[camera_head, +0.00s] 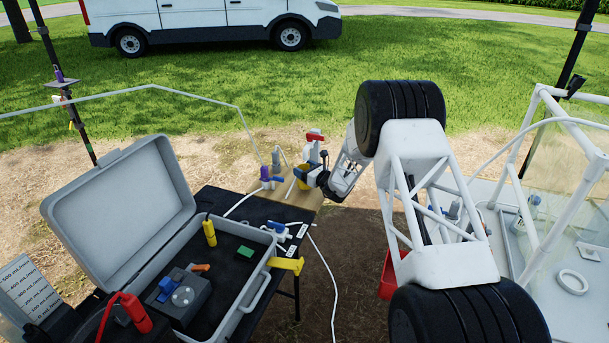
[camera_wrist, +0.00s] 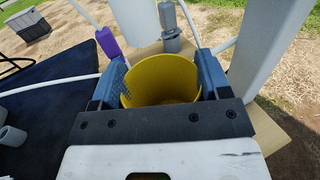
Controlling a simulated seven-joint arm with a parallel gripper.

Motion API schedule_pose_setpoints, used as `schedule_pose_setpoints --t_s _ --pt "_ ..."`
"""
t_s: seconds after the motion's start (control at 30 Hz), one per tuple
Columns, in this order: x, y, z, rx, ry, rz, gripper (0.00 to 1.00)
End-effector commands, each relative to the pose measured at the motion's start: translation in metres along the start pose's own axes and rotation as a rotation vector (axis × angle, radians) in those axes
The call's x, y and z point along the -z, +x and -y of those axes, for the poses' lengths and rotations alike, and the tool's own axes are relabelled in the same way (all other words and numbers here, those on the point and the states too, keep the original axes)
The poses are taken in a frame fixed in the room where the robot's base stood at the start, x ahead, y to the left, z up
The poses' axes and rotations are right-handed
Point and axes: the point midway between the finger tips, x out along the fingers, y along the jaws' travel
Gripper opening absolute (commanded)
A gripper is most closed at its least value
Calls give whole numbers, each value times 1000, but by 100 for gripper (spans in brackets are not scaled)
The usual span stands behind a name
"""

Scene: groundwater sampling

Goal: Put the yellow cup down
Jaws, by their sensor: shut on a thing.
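The yellow cup (camera_wrist: 160,82) is between the two blue fingers of my gripper (camera_wrist: 157,85) in the wrist view. The fingers are shut on its sides, one left and one right. The cup's opening faces up toward the camera and its inside looks empty. In the head view, my gripper (camera_head: 312,174) is at the far end of the black table, over a tan wooden board (camera_head: 282,196). Only a small part of the cup (camera_head: 302,171) shows there. The cup's base is hidden, so I cannot tell whether it touches the board.
A purple-and-blue fitting (camera_head: 267,178) and grey fittings (camera_wrist: 171,40) stand close beyond the cup. A white upright with a red handle (camera_head: 315,137) rises behind it. An open grey case (camera_head: 240,265) fills the table's near part. White tubing crosses the table.

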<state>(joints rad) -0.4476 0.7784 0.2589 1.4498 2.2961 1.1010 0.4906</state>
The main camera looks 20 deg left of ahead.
Motion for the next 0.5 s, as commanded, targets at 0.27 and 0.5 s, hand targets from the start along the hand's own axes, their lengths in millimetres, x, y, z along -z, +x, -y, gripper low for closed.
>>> schedule_pose_setpoints --t_s 0.27,0.5 --pt "23 0 0 1 2 -1 44" --pt "24 0 0 1 1 -1 44"
